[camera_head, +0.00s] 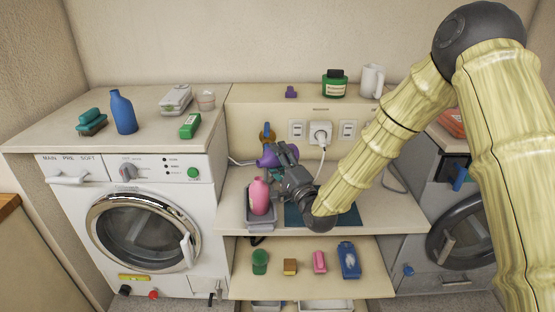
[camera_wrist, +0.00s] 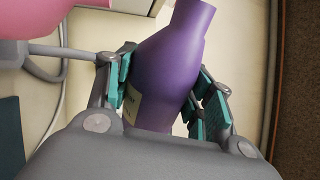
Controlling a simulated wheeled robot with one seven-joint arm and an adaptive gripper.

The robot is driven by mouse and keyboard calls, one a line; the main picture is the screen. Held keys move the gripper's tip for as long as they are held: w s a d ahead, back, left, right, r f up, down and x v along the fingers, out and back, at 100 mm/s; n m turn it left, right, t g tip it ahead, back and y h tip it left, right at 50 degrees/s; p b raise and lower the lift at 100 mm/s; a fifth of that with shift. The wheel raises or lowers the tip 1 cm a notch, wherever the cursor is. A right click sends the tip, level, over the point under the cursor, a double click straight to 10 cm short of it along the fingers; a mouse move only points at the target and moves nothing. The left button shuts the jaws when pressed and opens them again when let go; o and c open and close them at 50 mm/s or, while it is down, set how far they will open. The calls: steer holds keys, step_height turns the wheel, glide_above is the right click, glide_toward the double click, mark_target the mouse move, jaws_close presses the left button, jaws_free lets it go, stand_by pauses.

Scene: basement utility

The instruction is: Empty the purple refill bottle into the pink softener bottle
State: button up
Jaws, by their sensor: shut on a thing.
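The purple refill bottle (camera_head: 268,157) is held above the middle shelf by my gripper (camera_head: 283,160). In the wrist view the purple bottle (camera_wrist: 165,68) sits between the two teal-padded fingers (camera_wrist: 165,90), which are shut on its body; its neck points up in that picture. In the head view it looks tilted, lying towards the left. The pink softener bottle (camera_head: 259,196) stands upright in a grey tray (camera_head: 262,221) on the middle shelf, below and left of my gripper. A pink edge (camera_wrist: 30,20) shows at the wrist view's top left. Liquid is not visible.
A dark teal mat (camera_head: 345,217) lies right of the tray. A plug with a white cable (camera_head: 320,140) is on the back wall. A blue bottle (camera_head: 123,112) stands on the left washer's top. Several small items line the lower shelf (camera_head: 310,288).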

steer(key=shift+a+m+p, duration=0.1)
steer(key=shift+m+p, duration=0.4)
steer(key=shift+m, duration=0.2)
steer(key=shift+s+m+t+h+p, duration=0.1)
steer(key=shift+m+t+h+p, duration=0.3)
steer(key=shift+m, duration=0.6)
steer(key=shift+a+p, duration=0.1)
steer(key=shift+p, duration=0.4)
steer(key=shift+r+p, duration=0.1)
steer(key=shift+p, duration=0.85)
steer(key=shift+n+p, duration=0.3)
steer(key=shift+p, duration=0.45)
